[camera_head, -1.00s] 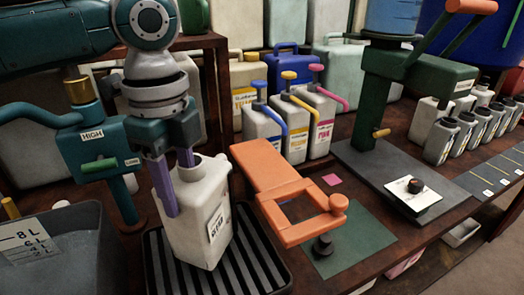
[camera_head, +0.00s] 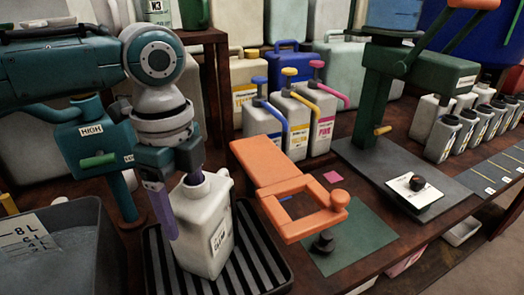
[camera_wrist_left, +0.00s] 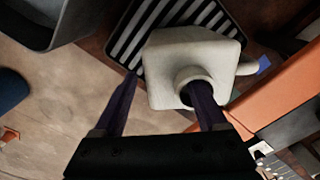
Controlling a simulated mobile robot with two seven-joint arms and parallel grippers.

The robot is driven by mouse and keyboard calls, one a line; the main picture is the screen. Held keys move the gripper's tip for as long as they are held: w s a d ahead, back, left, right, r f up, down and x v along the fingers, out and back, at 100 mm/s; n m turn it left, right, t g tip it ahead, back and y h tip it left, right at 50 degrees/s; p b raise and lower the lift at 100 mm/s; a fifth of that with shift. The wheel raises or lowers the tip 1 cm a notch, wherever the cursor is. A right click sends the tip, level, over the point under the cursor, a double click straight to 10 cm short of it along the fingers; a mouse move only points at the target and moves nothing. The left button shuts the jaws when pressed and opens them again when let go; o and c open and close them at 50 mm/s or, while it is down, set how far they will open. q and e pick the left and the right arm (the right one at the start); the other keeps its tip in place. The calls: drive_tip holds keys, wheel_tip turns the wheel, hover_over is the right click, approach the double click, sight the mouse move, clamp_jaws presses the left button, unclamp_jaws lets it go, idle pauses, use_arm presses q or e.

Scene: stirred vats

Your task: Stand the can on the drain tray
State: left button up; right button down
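The white can (camera_head: 203,235) with a pale label stands upright on the black slatted drain tray (camera_head: 262,265). In the left wrist view the can (camera_wrist_left: 165,65) is seen from above, with its round mouth facing me and the tray (camera_wrist_left: 140,22) beyond it. My left gripper (camera_head: 180,200) is open around part of the can. One purple finger is outside the can's left side with a narrow gap. The other finger is at the mouth and seems to reach into it. My right gripper is in neither view.
An orange clamp-like frame (camera_head: 285,190) is close to the tray's right. A grey graduated tub (camera_head: 75,255) is at the left, with a teal valve box (camera_head: 95,145) behind. Several pump bottles (camera_head: 290,125) stand at the back. A green press (camera_head: 395,100) is at the right.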

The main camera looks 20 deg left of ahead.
use_arm(q)
wheel_tip(320, 180, up, 12)
drive_tip(key=p, duration=0.2)
drive_tip(key=s+d+f+n+t+h, duration=0.2)
drive_tip(key=s+d+f+n, duration=0.4)
drive_tip(key=s+d+f, duration=0.45)
drive_tip(key=s+a+r+n+t+y, duration=0.1)
drive_tip(key=s+a+n, duration=0.3)
drive_tip(key=n, duration=0.5)
drive_tip(key=s, duration=0.2)
drive_tip(key=shift+s+a+r+t+y, duration=0.2)
drive_tip(key=shift+s+a+t+y, duration=0.1)
drive_tip(key=shift+s+y, duration=0.1)
